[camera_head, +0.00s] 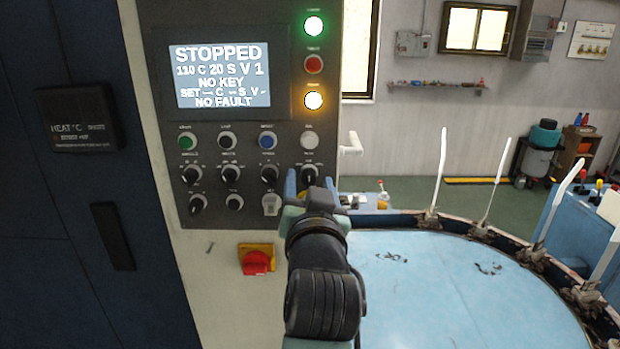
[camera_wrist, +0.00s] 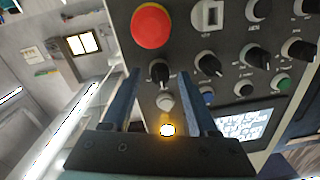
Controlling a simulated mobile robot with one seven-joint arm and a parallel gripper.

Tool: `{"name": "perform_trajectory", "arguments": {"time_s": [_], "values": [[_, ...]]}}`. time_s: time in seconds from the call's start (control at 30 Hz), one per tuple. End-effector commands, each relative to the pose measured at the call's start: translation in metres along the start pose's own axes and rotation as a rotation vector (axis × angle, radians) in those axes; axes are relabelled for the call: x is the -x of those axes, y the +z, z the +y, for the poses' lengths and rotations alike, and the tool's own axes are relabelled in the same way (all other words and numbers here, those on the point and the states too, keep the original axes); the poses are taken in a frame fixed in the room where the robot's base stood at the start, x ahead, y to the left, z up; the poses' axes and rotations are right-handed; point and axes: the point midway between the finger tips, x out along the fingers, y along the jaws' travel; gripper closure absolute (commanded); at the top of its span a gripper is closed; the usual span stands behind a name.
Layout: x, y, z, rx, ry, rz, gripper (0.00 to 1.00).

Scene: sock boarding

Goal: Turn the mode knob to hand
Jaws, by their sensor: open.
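A black rotary knob (camera_head: 310,174) is in the right column of the dark control panel (camera_head: 240,130), below a white button. The labels are too small to read, so I cannot confirm that it is the mode knob. My gripper (camera_head: 310,186) is open in front of it, with one blue finger on each side. In the wrist view the same knob (camera_wrist: 160,72) shows between and just beyond the fingertips of my gripper (camera_wrist: 162,76). I see no clear contact. Other black knobs (camera_head: 230,172) fill the rows to the left.
The screen (camera_head: 219,75) reads STOPPED, NO KEY, NO FAULT. A large red mushroom button (camera_wrist: 150,25) and a key switch (camera_wrist: 208,15) are near the knob. A red-and-yellow switch (camera_head: 256,260) is below the panel. A round blue table (camera_head: 440,290) with upright white forms is at right.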

Motion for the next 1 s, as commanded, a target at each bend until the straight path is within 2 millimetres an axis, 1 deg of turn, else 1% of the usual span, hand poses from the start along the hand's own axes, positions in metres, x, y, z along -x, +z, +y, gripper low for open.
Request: {"name": "perform_trajectory", "arguments": {"time_s": [0.27, 0.3, 0.47, 0.5, 0.6, 1.0], "values": [[-0.0011, 0.0001, 0.0002, 0.0, 0.0, 0.001, 0.4], [-0.001, 0.0001, 0.0002, 0.0, 0.0, 0.001, 0.48], [-0.0009, 0.0001, 0.0001, 0.0, 0.0, 0.0, 0.76], [-0.0009, 0.0001, 0.0001, 0.0, 0.0, 0.0, 0.84], [-0.0008, 0.0001, 0.0001, 0.0, 0.0, 0.0, 1.0], [-0.0008, 0.0002, 0.0004, 0.028, 0.001, -0.001, 1.0]]}}
